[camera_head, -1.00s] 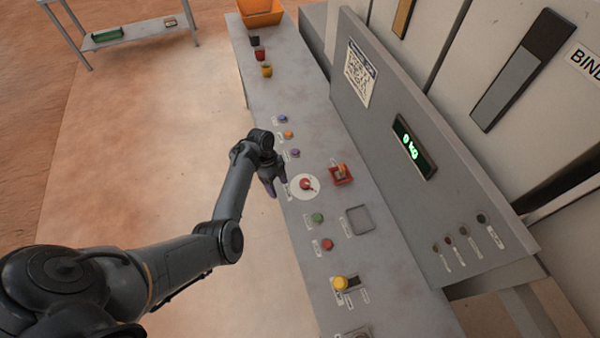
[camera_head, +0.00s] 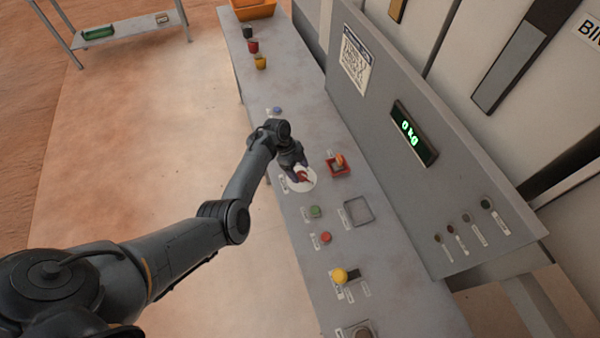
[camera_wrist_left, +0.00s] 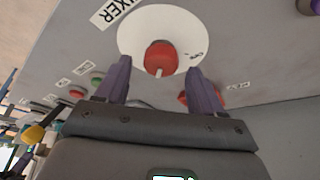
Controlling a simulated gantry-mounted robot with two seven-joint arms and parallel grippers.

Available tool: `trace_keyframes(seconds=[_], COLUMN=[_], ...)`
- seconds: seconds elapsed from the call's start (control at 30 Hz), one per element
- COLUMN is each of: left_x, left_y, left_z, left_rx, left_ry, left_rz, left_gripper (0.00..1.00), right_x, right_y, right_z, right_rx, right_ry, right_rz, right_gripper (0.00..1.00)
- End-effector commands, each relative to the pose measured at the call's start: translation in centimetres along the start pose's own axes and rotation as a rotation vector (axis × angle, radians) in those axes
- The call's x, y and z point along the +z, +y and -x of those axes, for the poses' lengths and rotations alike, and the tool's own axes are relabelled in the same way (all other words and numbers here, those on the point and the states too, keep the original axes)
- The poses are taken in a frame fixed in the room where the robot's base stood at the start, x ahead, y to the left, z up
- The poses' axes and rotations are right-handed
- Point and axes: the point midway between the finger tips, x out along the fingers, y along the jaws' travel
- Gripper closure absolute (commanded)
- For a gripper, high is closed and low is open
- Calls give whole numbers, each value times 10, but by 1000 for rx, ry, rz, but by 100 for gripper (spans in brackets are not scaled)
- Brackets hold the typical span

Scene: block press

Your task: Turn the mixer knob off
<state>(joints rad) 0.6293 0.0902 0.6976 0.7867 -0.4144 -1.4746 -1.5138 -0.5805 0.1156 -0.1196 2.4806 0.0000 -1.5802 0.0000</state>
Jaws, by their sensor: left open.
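The mixer knob is a red knob (camera_head: 304,176) on a round white plate (camera_head: 301,184) on the grey console. In the left wrist view the red knob (camera_wrist_left: 160,58) sits in the white disc, with a pale mark on its near edge and a "MIXER" label (camera_wrist_left: 116,12) beside the disc. My left gripper (camera_head: 297,172) is above the plate and partly covers it in the head view. Its two purple fingers (camera_wrist_left: 158,80) are open, one on each side of the knob and slightly short of it in the picture. The fingers hold nothing. My right gripper is not in view.
A red square switch box (camera_head: 338,167) is close to the right of the knob. Green (camera_head: 315,211), red (camera_head: 325,237) and yellow (camera_head: 339,275) controls line the console nearer me. An upright panel with a "0 kg" display (camera_head: 411,133) rises behind.

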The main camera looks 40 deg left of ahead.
Motion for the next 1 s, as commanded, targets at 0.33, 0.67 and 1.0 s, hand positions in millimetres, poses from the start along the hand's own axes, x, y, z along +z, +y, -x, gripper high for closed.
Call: trace_keyframes(seconds=[0.33,0.67,1.0], left_x=[0,0,0], left_y=[0,0,0], left_z=[-16,-16,-15], left_rx=[-2,-1,-2], left_ry=[-1,-1,-1], left_rz=[0,0,3], left_gripper=[32,54,87], right_x=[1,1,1], right_y=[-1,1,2], right_z=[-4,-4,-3], right_rx=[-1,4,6], right_ry=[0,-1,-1], right_rz=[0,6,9], right_gripper=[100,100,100])
